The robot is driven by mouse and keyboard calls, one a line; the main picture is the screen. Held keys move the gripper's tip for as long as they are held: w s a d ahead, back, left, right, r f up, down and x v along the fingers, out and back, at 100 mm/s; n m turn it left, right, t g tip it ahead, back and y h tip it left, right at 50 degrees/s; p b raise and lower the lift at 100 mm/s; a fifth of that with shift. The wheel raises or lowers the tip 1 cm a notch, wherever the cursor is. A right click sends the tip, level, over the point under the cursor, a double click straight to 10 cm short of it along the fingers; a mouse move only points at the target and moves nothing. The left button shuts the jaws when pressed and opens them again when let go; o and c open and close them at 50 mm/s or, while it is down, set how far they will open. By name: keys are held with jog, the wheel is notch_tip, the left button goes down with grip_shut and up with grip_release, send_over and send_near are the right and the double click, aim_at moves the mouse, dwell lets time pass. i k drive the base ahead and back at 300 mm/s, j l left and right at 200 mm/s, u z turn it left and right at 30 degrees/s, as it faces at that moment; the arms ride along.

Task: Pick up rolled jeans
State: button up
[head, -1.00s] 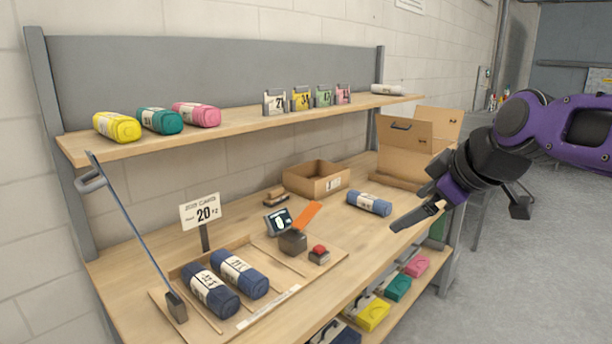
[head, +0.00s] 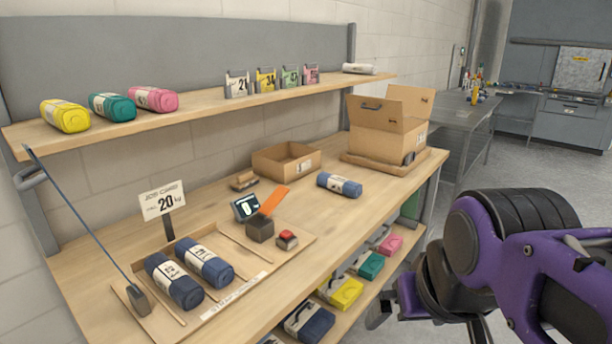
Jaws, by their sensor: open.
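Several navy rolls with white paper bands look like rolled jeans. One rolled jeans (head: 339,185) lies alone on the tabletop, right of the small shallow carton. Two more, a left roll (head: 174,281) and a right roll (head: 204,262), lie side by side on the wooden board at the front left, by the 20 kg sign. My gripper (head: 428,318) is low at the bottom right, off the table's front edge and well apart from all the rolls. Its fingers are spread and nothing shows between them; my purple arm hides part of it.
A large open cardboard box (head: 388,128) stands at the table's back right. A shallow carton (head: 287,160), an orange-flagged device (head: 262,222) and a red button (head: 287,239) are on the table. The upper shelf (head: 215,108) overhangs the back. Coloured packs fill the lower shelf.

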aim_at(340, 185)
jog(key=i+l, duration=0.2)
jog(key=l, duration=0.15)
jog(key=i+l+u, duration=0.1)
jog(key=l, duration=0.25)
jog(key=i+l, duration=0.25)
jog(key=l, duration=0.15)
jog(key=i+l+u, duration=0.1)
jog(key=l, duration=0.25)
jog(key=i+l, duration=0.25)
jog(key=l+u, duration=0.05)
jog(key=l, duration=0.05)
